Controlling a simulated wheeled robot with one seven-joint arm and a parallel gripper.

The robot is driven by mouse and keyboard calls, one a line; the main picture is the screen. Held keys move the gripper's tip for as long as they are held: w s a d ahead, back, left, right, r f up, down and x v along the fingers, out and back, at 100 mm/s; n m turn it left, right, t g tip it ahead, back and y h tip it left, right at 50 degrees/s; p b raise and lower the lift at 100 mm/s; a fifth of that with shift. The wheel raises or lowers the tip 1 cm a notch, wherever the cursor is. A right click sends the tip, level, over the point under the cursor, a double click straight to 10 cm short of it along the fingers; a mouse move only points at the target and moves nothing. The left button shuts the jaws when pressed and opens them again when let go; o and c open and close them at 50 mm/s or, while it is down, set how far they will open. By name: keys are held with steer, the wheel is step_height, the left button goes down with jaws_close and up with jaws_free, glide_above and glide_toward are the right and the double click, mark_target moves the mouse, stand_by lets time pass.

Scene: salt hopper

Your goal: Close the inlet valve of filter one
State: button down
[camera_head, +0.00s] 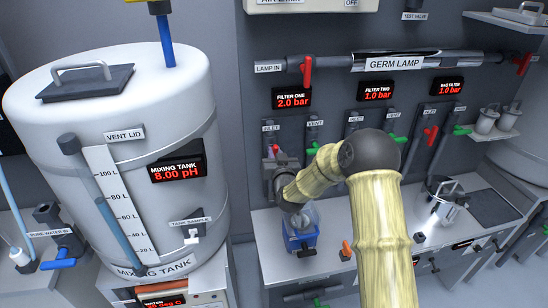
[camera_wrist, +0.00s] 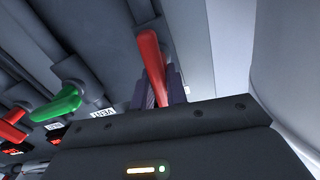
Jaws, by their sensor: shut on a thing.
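The red handle of filter one's inlet valve (camera_head: 274,149) shows as a small red piece above my gripper (camera_head: 278,168) at the wall panel. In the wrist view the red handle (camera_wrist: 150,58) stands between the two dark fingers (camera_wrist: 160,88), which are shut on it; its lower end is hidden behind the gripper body. Whether the handle lies along or across its pipe is hard to tell. The filter one display (camera_head: 291,98) above reads 2.0 bar. The green vent handle of filter one (camera_head: 313,150) is beside it, to the right, and shows in the wrist view (camera_wrist: 62,103).
The filter two display (camera_head: 376,91) and bag filter display (camera_head: 450,87) read 1.0 bar. A red lamp lever (camera_head: 307,71) is above. The white mixing tank (camera_head: 100,190) stands left. A blue-based container (camera_head: 300,238) sits below my gripper. A metal pot (camera_head: 442,202) is right.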

steer(key=m+b, duration=0.1)
steer(key=b, duration=0.1)
steer(key=m+b, duration=0.2)
steer(key=shift+d+f, duration=0.2)
steer(key=shift+f, duration=0.15)
steer(key=m+b, duration=0.4)
steer(key=b, duration=0.1)
steer(key=shift+w+d+f+m, duration=0.1)
steer(key=shift+d+f+m, duration=0.05)
steer(key=shift+m, duration=0.25)
steer(key=shift+d+f+m+b, duration=0.15)
steer(key=shift+m+b, duration=1.7)
steer(key=shift+m, duration=0.25)
steer(key=shift+d+f+m+b, duration=0.1)
steer(key=shift+m+b, duration=1.75)
steer(key=shift+m, duration=0.25)
steer(key=c, duration=1.4)
jaws_free()
steer(key=shift+r, duration=0.1)
